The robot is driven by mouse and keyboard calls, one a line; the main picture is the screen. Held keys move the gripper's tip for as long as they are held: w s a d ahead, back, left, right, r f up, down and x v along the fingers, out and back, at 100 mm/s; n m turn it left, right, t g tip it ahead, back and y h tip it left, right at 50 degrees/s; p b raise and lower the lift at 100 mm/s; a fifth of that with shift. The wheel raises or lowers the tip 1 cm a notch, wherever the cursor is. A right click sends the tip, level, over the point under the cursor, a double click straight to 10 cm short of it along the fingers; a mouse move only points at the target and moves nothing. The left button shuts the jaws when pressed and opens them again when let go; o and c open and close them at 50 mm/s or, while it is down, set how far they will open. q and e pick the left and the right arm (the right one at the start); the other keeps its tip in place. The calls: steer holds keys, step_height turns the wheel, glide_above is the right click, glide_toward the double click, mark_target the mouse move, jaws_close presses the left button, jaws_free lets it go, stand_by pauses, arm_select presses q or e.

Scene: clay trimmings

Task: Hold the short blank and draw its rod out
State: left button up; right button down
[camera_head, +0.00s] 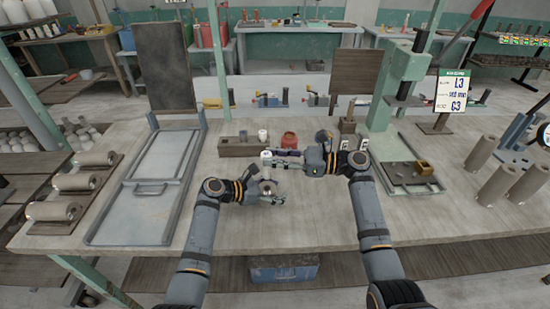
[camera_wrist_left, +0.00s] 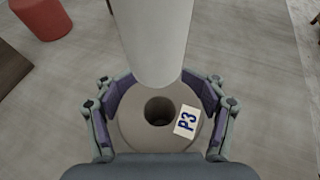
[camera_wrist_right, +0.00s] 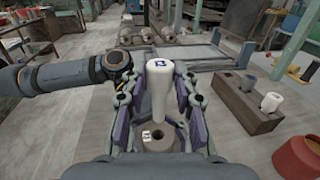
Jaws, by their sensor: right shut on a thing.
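The short blank (camera_wrist_left: 135,125) is a squat clay-coloured cylinder with a round hole in its top and a P3 tag. My left gripper (camera_head: 271,193) has its fingers against both sides of it, near the table top. My right gripper (camera_head: 277,161) is shut on the white rod (camera_wrist_right: 158,95), which has a small dark-marked label on its end. The rod also shows large in the left wrist view (camera_wrist_left: 155,40). It is upright above the blank, and the open hole shows, so the rod is clear of it. The blank also shows below the rod in the right wrist view (camera_wrist_right: 160,140).
A dark wooden block (camera_head: 237,148) holding small cylinders and a red pot (camera_head: 289,140) stand just behind the grippers. A large metal tray (camera_head: 118,226) lies at left. A green press (camera_head: 398,75) and a sign (camera_head: 452,92) stand at right. The table front is clear.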

arm_select(q)
steer(key=shift+o, duration=1)
steer(key=shift+a, duration=0.1)
steer(key=v, duration=1.1)
steer(key=shift+s+a+r, duration=0.1)
steer(key=shift+s+a, duration=0.1)
steer(key=shift+a, duration=0.1)
